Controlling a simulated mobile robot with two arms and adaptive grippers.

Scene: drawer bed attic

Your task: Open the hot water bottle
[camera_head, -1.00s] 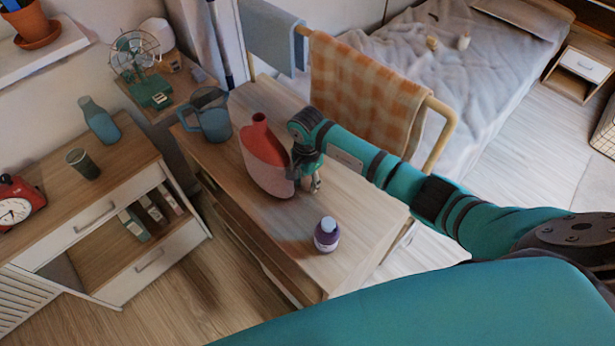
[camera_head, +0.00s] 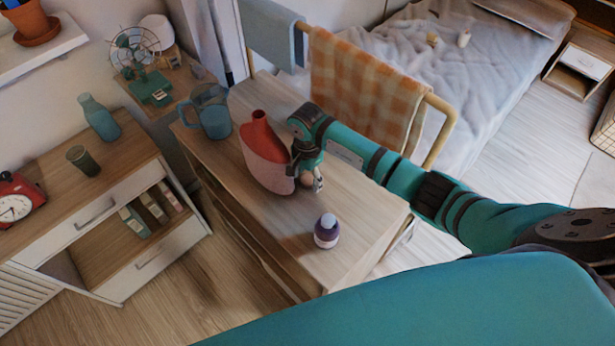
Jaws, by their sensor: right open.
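The hot water bottle (camera_head: 265,154) is red with a paler pink lower side. It stands on the wooden dresser top, its neck pointing up. The neck looks open at the top; I cannot make out a separate cap on it. My right gripper (camera_head: 306,182) is open, beside the lower right side of the bottle, close to or touching it. Its fingers point down towards the dresser top and partly cover the bottle's right edge. A small tan thing shows by the fingers, too small to tell. My left gripper is not in view.
A rail with an orange checked towel (camera_head: 365,95) stands along the right side. The front right of the top is clear.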

